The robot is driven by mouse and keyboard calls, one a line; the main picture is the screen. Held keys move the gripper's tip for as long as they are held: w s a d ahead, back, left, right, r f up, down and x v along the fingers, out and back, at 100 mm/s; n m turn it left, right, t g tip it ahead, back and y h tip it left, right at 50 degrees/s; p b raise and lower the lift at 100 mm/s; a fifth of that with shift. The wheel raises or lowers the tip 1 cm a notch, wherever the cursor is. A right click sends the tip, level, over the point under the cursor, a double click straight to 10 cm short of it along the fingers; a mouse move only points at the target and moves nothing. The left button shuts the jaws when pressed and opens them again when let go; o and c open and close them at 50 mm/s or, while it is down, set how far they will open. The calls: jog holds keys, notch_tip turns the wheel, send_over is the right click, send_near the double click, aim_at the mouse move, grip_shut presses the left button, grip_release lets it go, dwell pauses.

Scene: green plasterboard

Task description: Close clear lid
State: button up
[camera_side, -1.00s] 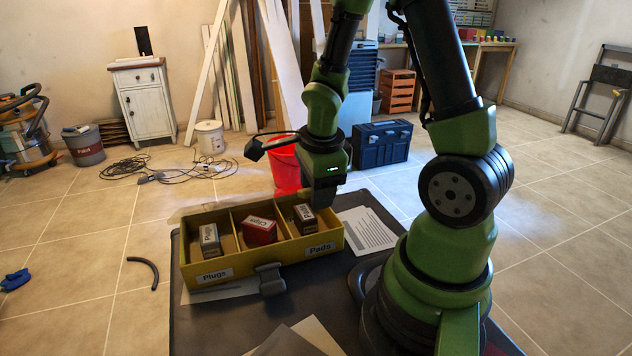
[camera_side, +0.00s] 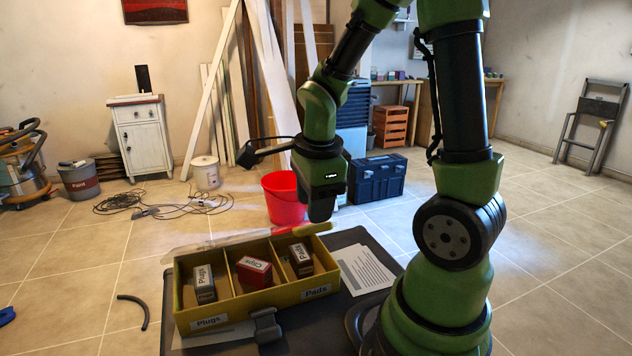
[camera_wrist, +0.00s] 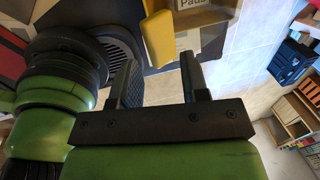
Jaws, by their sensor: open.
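The yellow box (camera_side: 255,302) stands on the dark table, with compartments labelled Plugs and Pads at the front. Its clear lid (camera_side: 205,243) is open and leans out behind the rear wall; it is faint and hard to make out. A grey latch (camera_side: 266,323) sits on the front wall. My gripper (camera_side: 320,215) is over the rear right of the box, apart from its contents; its fingers hardly show there. In the wrist view my gripper (camera_wrist: 160,80) is open with nothing between the fingers, and a yellow part (camera_wrist: 158,35) lies beyond the fingertips.
Small boxes stand inside: a grey one (camera_side: 204,285), a red one (camera_side: 254,272) and a brown one (camera_side: 300,261). A printed sheet (camera_side: 363,269) lies right of the box. A red bucket (camera_side: 284,200) and a blue toolbox (camera_side: 378,178) stand on the floor behind.

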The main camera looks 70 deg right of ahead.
jog(key=shift+s+a+r, duration=0.15)
jog(key=shift+r, duration=0.9)
jog(key=shift+s+a+r, duration=0.1)
jog(key=shift+r, duration=0.9)
jog(key=shift+c, duration=0.2)
jog(key=c, duration=0.4)
jog(key=shift+w+d+r+g, duration=0.1)
jog(key=shift+w+d+g, duration=0.1)
jog(key=shift+d+g, duration=0.1)
grip_shut()
jog(key=w+d+r+g+y, duration=0.5)
jog(key=w+d, duration=0.1)
jog(key=shift+y, duration=0.3)
jog(key=x, duration=1.3)
jog(key=shift+a+f, duration=0.15)
jog(key=shift+f, duration=0.2)
